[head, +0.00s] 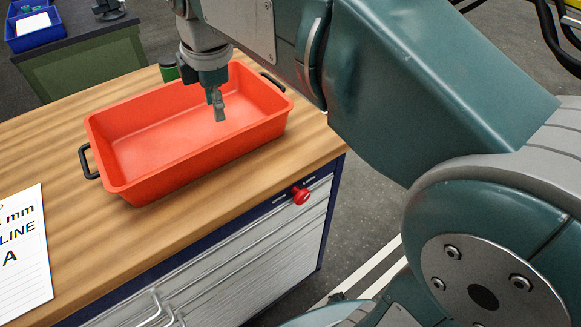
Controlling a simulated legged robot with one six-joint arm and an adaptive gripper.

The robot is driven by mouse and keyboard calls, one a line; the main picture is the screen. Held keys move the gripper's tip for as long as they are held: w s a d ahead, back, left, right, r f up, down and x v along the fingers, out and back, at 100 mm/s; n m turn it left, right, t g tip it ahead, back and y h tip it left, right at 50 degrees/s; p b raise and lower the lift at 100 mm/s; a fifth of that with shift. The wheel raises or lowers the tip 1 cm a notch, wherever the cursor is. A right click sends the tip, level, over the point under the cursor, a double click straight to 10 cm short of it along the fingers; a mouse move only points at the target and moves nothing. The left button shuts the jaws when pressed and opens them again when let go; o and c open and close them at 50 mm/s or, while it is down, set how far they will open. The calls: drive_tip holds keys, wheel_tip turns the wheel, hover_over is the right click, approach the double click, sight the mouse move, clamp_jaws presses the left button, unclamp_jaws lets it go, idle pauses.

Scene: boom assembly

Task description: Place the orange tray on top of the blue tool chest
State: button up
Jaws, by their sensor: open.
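The orange tray (150,183), a red-orange rectangular bin with black handles at its two ends, sits upright and looks empty on a wooden top (95,222). That top covers a cabinet with a dark blue frame and silver drawer fronts (250,247); I cannot tell whether this is the blue tool chest. My gripper (218,112) points down over the tray's inside, near its far side and right of its middle. It is open and holds nothing. One finger mostly hides the other, and I cannot tell whether it touches the tray.
A red knob (301,196) sticks out from the cabinet's front. A small green-topped item (168,70) stands behind the tray. A printed sheet (22,250) lies at the left. A green-sided bench (85,68) with a blue bin (33,38) stands behind. My arm covers the right side.

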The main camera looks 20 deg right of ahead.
drive_tip(key=s+d+f+m+t, duration=0.1)
drive_tip(key=s+d+f+m, duration=0.4)
drive_tip(key=s+m, duration=0.3)
drive_tip(key=s+d+f+m+t, duration=0.2)
drive_tip(key=s+d+f+m, duration=0.3)
drive_tip(key=s+m, duration=0.3)
drive_tip(key=m, duration=0.3)
drive_tip(key=shift+d+h, duration=0.3)
drive_tip(key=shift+d, duration=0.1)
